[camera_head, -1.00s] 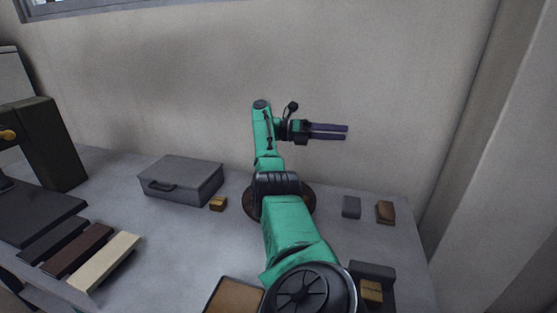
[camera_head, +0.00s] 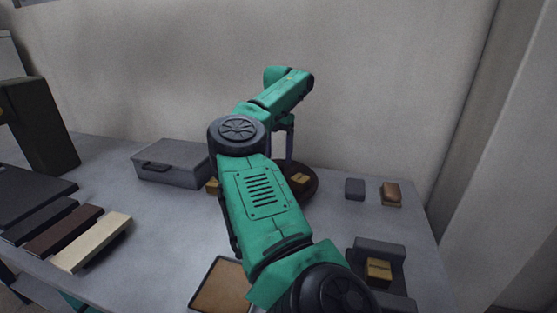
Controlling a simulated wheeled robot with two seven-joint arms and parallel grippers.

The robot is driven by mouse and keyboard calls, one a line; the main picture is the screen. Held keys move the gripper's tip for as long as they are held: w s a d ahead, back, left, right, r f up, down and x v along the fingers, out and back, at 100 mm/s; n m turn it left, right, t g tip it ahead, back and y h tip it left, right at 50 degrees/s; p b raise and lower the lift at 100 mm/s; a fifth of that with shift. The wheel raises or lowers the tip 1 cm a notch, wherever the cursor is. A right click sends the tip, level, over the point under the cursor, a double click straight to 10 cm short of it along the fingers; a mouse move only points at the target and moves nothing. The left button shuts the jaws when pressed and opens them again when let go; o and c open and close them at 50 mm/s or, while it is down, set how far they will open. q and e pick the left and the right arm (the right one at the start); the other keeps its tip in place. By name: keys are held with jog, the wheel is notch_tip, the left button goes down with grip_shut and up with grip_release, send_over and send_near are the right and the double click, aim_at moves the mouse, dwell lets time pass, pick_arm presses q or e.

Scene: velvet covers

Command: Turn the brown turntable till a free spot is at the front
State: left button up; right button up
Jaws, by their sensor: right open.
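The brown turntable (camera_head: 309,190) is a round disc on the grey table, partly hidden behind my right arm. A small tan-brown block (camera_head: 298,180) sits on its visible part. The rest of its top, including the left side, is covered by the arm, so I cannot tell what else it holds. My right gripper (camera_head: 289,158) points down at the turntable's back edge, its fingers seen nearly edge-on. It is open, with nothing seen between the fingers; whether the tips touch the disc is unclear. My left gripper is out of view.
A grey case (camera_head: 172,162) and a partly hidden yellow block (camera_head: 212,187) stand left of the turntable. A grey block (camera_head: 355,189) and a brown block (camera_head: 391,194) lie right. A dark holder (camera_head: 379,250) and a brown-topped tray (camera_head: 219,290) are in front. The wall is close behind.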

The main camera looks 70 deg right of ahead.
aim_at(279, 164)
notch_tip(279, 164, down, 5)
jog(key=shift+r, duration=0.1)
grip_shut()
dwell(1.4)
